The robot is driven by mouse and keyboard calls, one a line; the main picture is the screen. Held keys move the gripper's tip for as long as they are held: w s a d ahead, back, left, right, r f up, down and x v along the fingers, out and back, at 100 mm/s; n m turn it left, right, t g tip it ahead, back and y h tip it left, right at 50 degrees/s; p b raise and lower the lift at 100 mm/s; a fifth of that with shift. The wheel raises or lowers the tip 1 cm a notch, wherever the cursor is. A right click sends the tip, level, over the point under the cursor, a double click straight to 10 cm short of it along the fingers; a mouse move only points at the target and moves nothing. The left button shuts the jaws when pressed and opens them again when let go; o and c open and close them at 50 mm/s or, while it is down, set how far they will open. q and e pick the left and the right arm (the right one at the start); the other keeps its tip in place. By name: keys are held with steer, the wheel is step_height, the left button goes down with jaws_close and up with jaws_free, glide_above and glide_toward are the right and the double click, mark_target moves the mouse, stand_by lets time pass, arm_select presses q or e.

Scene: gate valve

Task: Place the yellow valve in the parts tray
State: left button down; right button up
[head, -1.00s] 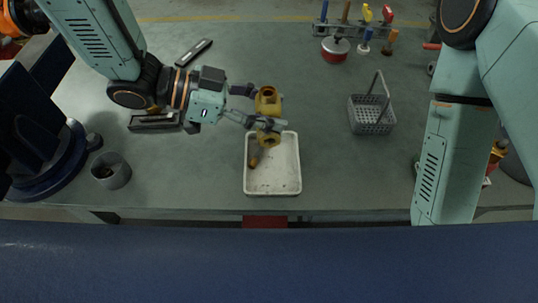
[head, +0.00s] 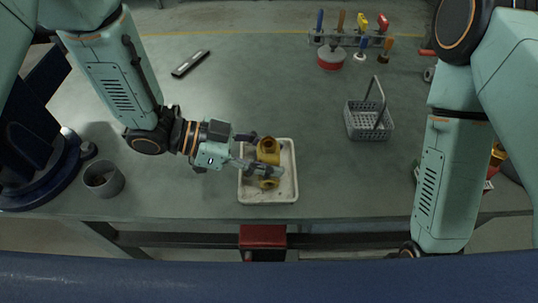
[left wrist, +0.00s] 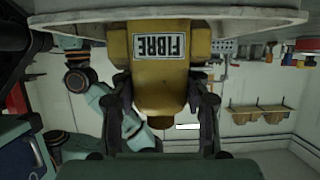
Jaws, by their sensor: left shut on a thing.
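The yellow valve (head: 268,150) is between the fingers of my left gripper (head: 256,156) and over the white parts tray (head: 284,196) in the head view. My left gripper is shut on it. In the left wrist view the valve (left wrist: 158,85) fills the middle, with a label reading "FIBRE" upside down and a dark finger on each side. The tray's pale rim (left wrist: 240,18) crosses the top there, close to the valve. I cannot tell whether the valve touches the tray floor. My right gripper is not in view.
A grey basket (head: 369,120) stands right of the tray. A tool rack (head: 345,38) is at the back, with a red round container (head: 332,56) before it. A grey cup (head: 103,179) stands at left. The bench between is mostly clear.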

arm_select(q)
steer(key=shift+w+a+f, duration=0.2)
steer(key=shift+w+a, duration=0.05)
steer(key=shift+w, duration=0.15)
steer(key=c, duration=1)
jaws_free()
steer(key=o, duration=0.3)
steer(key=shift+s+d+r, duration=0.15)
steer(key=shift+s+d, duration=0.1)
steer(key=shift+s, duration=0.1)
steer(key=shift+o, duration=0.2)
steer(key=shift+w+a, duration=0.25)
steer(key=shift+w, duration=0.1)
steer(key=shift+a+r, duration=0.15)
steer(key=shift+a, duration=0.15)
steer(key=p+v, duration=0.2)
steer(key=v, duration=0.9)
steer(key=shift+s, duration=0.15)
